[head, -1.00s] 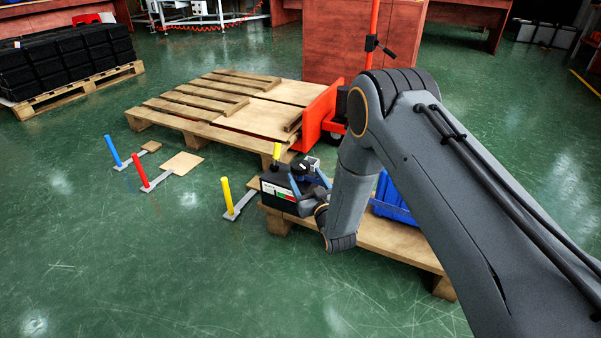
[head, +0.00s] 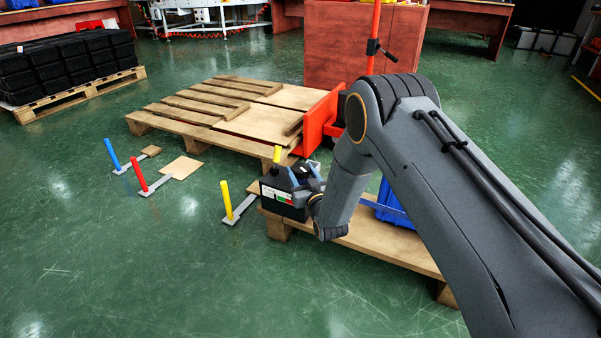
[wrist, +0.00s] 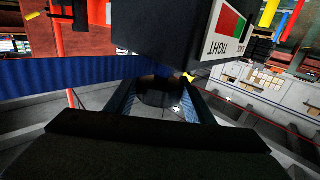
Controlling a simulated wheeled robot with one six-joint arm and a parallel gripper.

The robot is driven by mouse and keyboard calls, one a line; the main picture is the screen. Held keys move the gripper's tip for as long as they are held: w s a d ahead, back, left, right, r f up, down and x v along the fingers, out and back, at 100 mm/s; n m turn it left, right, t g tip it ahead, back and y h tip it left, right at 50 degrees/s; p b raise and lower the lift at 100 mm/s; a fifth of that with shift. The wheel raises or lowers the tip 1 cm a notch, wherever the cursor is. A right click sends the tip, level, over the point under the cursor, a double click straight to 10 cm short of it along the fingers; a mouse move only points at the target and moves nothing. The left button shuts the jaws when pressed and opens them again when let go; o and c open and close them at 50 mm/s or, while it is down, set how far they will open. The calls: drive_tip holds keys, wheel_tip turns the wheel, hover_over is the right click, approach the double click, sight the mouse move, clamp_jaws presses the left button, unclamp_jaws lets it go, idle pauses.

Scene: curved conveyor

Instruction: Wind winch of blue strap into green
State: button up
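The winch (head: 273,198) is a black box with a yellow upright handle (head: 277,155) on top, standing at the left end of the low wooden bench. Its white label shows green and red fields; in the wrist view the label (wrist: 232,28) reads TIGHT, upside down. I cannot make out a pointer on it. The blue strap (head: 381,207) runs from the winch area to the right, behind my arm. My gripper (head: 304,173) has its blue fingers at the winch's right upper side. In the wrist view the fingers stand apart with a dark part between them; contact is unclear.
Yellow (head: 227,199), red (head: 138,173) and blue (head: 112,152) posts stand on flat feet on the floor at left. A blue crate (head: 390,203) sits on the bench behind my arm. A wooden pallet (head: 205,118) and red lift (head: 320,125) stand behind. Front floor is clear.

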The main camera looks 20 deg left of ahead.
drive_tip(key=shift+r+m+t+h+p, duration=0.1)
drive_tip(key=shift+m+t+h+p, duration=0.2)
drive_tip(key=shift+h+p, duration=0.1)
drive_tip(key=shift+s+a+m+t+h+p, duration=0.15)
drive_tip(key=shift+m+t+h+p, duration=0.65)
drive_tip(key=shift+h, duration=0.4)
drive_tip(key=m+t+h, duration=0.1)
drive_tip(key=m+h, duration=0.1)
drive_tip(key=h, duration=0.1)
drive_tip(key=shift+m+t+h, duration=0.5)
drive_tip(key=shift+m+h, duration=0.9)
drive_tip(key=shift+h, duration=0.5)
drive_tip(key=o, duration=1.1)
drive_tip(key=shift+c, duration=0.2)
